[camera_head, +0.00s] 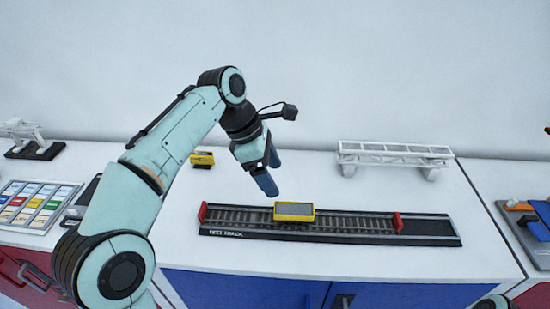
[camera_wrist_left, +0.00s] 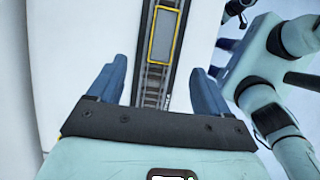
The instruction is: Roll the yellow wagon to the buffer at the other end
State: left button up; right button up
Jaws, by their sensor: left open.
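The yellow wagon (camera_head: 294,211), with a grey top, stands on the rails of the test track (camera_head: 430,228), a little left of the track's middle. One red buffer (camera_head: 202,212) stands at the left end of the rails and another red buffer (camera_head: 398,222) toward the right end. My left gripper (camera_head: 270,174) is open and empty, above and behind the track, to the left of the wagon. In the left wrist view the wagon (camera_wrist_left: 165,35) lies ahead of the open fingers (camera_wrist_left: 158,78), apart from them.
A white gantry girder (camera_head: 395,155) stands behind the track on the right. A small yellow item (camera_head: 203,159) sits at the back left. A tray of coloured pieces (camera_head: 35,205) lies far left. The white worktop right of the track is clear.

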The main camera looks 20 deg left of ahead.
aim_at(290, 209)
pick_arm(q)
jog(key=x, duration=0.4)
jog(key=b+x, duration=0.1)
jog(key=x, duration=0.2)
jog(key=b+x, duration=0.1)
jog(key=x, duration=0.3)
jog(key=shift+s+d+f, duration=0.1)
jog(key=shift+s+f, duration=0.2)
jog(key=shift+f, duration=0.05)
jog(key=shift+w+d+f, duration=0.15)
jog(key=shift+d+f, duration=0.05)
jog(key=shift+f, duration=0.3)
pick_arm(e)
jog(key=s+f, duration=0.1)
jog(key=s, duration=0.1)
jog(key=s+f, duration=0.2)
jog(key=shift+s+f, duration=0.1)
jog(key=shift+f, duration=0.1)
